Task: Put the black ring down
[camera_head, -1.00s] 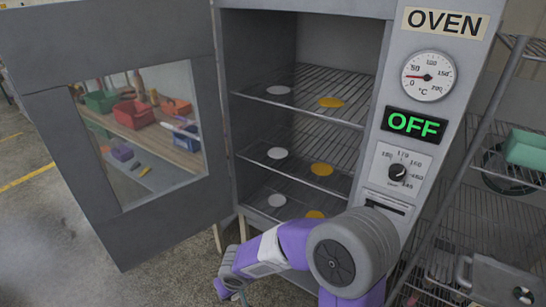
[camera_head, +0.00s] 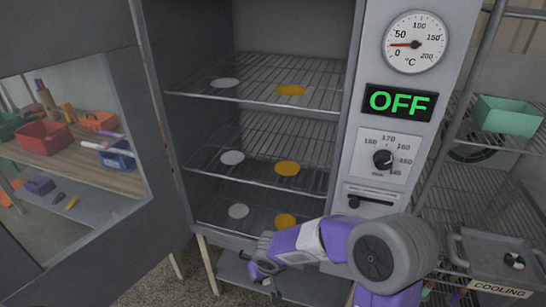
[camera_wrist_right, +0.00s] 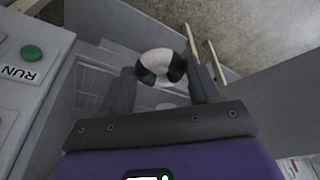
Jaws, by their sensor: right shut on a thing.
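My right arm reaches left across the lower front of the oven. Its gripper (camera_head: 264,284) points down below the shelves in the head view. In the right wrist view the right gripper (camera_wrist_right: 160,70) is shut on a small ring-like piece (camera_wrist_right: 153,57), pale at the top with dark patches at both sides by the fingers. I cannot make out the ring in the head view. No wholly black ring shows. My left gripper is not in view.
The oven is open, its door (camera_head: 165,150) swung left. Its wire shelves (camera_head: 300,75) carry white spots (camera_head: 232,157) and yellow spots (camera_head: 287,168). The display (camera_head: 400,102) reads OFF. At right a rack holds a green bin (camera_head: 507,113) and a COOLING tray (camera_head: 480,250) with a dark-and-white piece (camera_head: 514,260).

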